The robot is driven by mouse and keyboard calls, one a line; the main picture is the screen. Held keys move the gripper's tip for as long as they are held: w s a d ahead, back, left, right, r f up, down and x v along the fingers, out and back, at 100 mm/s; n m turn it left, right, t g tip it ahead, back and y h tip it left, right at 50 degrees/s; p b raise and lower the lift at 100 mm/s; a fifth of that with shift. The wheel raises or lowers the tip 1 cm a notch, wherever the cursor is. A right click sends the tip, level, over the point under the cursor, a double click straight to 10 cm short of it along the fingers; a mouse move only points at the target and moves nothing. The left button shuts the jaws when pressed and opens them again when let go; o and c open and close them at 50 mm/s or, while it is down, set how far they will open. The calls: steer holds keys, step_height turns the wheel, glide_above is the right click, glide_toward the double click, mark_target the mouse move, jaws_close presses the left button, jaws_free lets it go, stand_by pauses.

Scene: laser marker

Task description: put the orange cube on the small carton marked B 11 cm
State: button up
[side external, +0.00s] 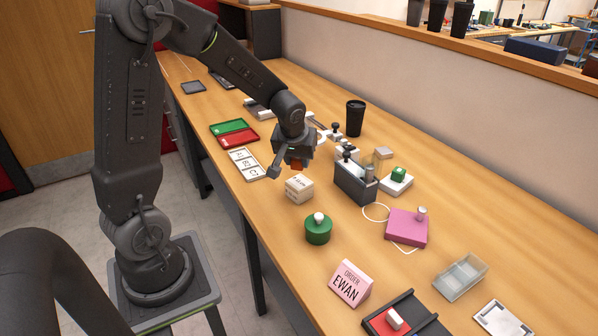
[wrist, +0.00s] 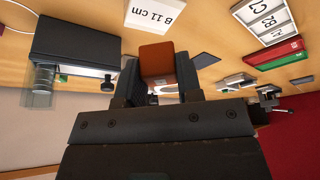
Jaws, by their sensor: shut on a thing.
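The orange cube (wrist: 157,58) is between the fingers of my gripper (wrist: 160,80), which is shut on it. In the side external view the cube (side external: 297,163) shows as a small orange patch under my gripper (side external: 293,160), held above the table. The small carton marked B 11 cm (side external: 299,189) is a cream box standing on the table, just below the gripper in that view. Nothing shows on its top. In the wrist view the carton (wrist: 155,15) is at the top edge, partly cut off, apart from the cube.
A dark grey box (side external: 355,184) stands right of the carton. A green round block with a white knob (side external: 318,230) stands in front. A card with printed cells (side external: 246,164) and green and red trays (side external: 234,131) lie to the left. A pink block (side external: 406,228) is farther right.

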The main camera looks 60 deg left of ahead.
mark_target(299, 169)
steer(key=shift+w+d+f, duration=0.1)
steer(key=shift+w+f, duration=0.05)
steer(key=shift+f, duration=1.95)
steer(key=shift+f, duration=0.1)
steer(key=o, duration=0.9)
steer(key=shift+r, duration=0.25)
steer(key=v, duration=1.2)
steer(key=s+d+r+m+t+h, duration=0.1)
steer(key=s+d+r+m, duration=0.2)
steer(key=s+d, duration=0.4)
steer(key=s+d+r+m+t+h, duration=0.1)
steer(key=s+d+r+m+h, duration=0.1)
steer(key=s+d+m, duration=0.4)
steer(key=shift+s+d+r, duration=0.4)
steer(key=shift+s+r, duration=0.2)
steer(key=shift+r, duration=0.05)
